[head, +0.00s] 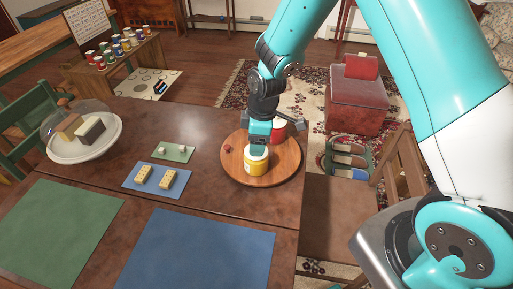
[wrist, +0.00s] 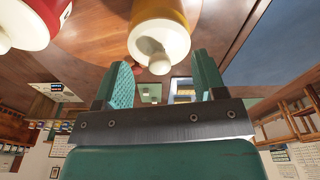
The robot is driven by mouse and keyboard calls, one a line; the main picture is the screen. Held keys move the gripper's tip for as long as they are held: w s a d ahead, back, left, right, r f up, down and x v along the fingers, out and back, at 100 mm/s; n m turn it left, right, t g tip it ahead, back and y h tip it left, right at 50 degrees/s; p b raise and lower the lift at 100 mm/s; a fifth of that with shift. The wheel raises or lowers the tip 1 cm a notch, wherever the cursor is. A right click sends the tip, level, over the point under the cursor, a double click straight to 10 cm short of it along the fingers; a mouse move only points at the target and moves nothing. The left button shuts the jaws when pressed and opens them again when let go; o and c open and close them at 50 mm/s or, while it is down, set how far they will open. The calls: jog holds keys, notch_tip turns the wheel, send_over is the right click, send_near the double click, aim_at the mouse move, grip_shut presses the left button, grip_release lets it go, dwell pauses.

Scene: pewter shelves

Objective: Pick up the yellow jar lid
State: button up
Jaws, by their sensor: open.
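The yellow jar (head: 256,168) stands on a round wooden board (head: 287,172). Its cream lid (head: 256,151) is on top of it. In the wrist view the yellow jar (wrist: 160,12) is at the top centre, and its cream lid (wrist: 148,42) has a round knob facing the fingers. My gripper (head: 258,137) is just above and behind the lid in the head view. In the wrist view my gripper (wrist: 163,76) is open, with the knob just beyond and between the fingertips. Nothing is between the fingers.
A red jar (head: 279,130) stands close behind my gripper; it is also at the upper left of the wrist view (wrist: 28,22). A small red object (head: 227,149) lies on the board. Blue and green mats, yellow blocks and a domed plate (head: 82,151) are to the left.

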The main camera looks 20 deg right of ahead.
jog(key=shift+a+f, duration=0.1)
jog(key=shift+f, duration=0.75)
grip_shut()
jog(key=shift+s, duration=0.1)
